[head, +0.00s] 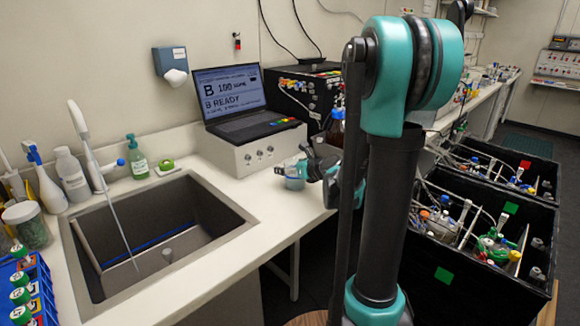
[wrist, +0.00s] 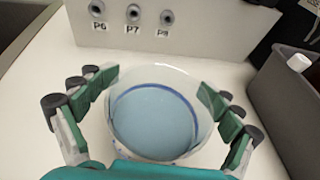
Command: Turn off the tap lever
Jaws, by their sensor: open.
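The white tap (head: 82,135) stands behind the left part of the sink in the head view, with a thin stream (head: 124,232) falling from it into the basin. My gripper (head: 312,172) is well to the right of the tap, over the counter. In the wrist view my gripper (wrist: 160,88) is open, its fingers on either side of a clear round vessel (wrist: 153,118) with bluish contents. The vessel also shows in the head view (head: 293,182).
The sink (head: 235,222) lies between the tap and my gripper. Soap bottles (head: 137,160) and a green sponge (head: 165,165) stand near the tap. A laptop on a grey box (head: 250,150) is behind the vessel. Black crates (head: 470,270) are at right.

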